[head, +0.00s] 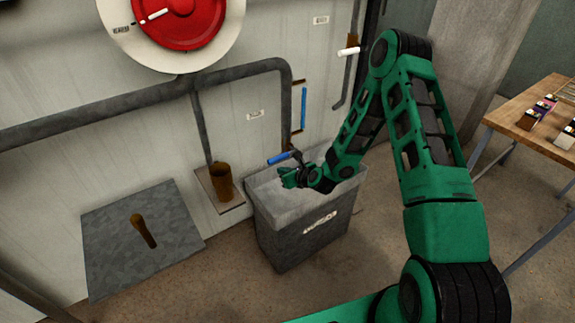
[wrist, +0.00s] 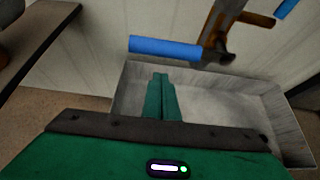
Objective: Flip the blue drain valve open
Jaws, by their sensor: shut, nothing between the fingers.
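The blue drain valve handle (head: 279,158) sticks out to the left from its pipe, just above the grey bin. In the wrist view the blue handle (wrist: 165,47) lies nearly level, joined at its right end to a rusty brown valve body (wrist: 218,38). My gripper (head: 283,174) is just below the handle, over the bin. In the wrist view my gripper (wrist: 160,78) has its green fingers together and empty, with their tips beneath the handle in the picture. A gap shows between tips and handle there; the exact depth between them is unclear.
The open grey bin (head: 262,213) stands under the valve against the wall. A vertical blue tube (head: 304,108) is on the wall above. A wooden table (head: 520,97) is at the right.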

